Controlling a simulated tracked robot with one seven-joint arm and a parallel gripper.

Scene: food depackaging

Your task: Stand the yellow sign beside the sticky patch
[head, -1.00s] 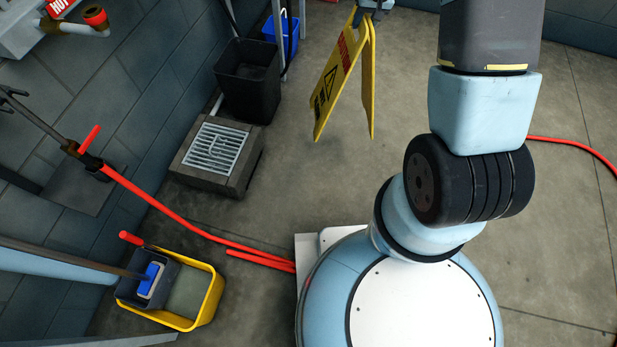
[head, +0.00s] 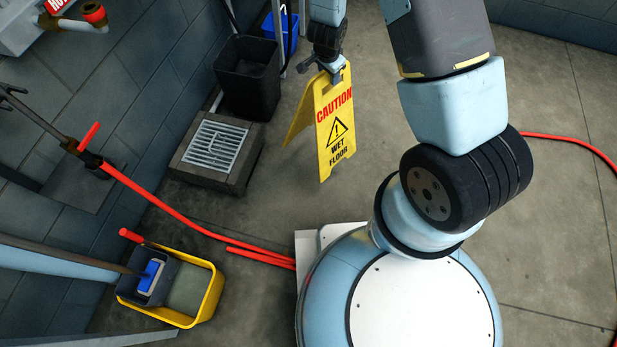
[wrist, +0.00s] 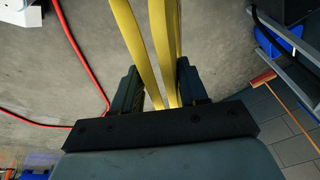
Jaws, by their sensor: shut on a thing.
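The yellow caution sign (head: 337,125) hangs below my gripper (head: 333,77) in the head view, its two panels slightly spread and the printed face turned toward the camera. My gripper is shut on the sign's top edge. In the wrist view the two yellow panels of the sign (wrist: 143,50) run away from between the fingers of my gripper (wrist: 158,82). The sign appears to be held above the floor, but the gap under it is hard to judge. I cannot make out the sticky patch in either view.
A floor drain (head: 214,146) and a black bin (head: 247,78) stand left of the sign. A red hose (head: 190,228) crosses the floor near a yellow mop bucket (head: 207,296). A blue bucket (head: 279,33) is behind. Concrete floor (head: 560,230) is open at right.

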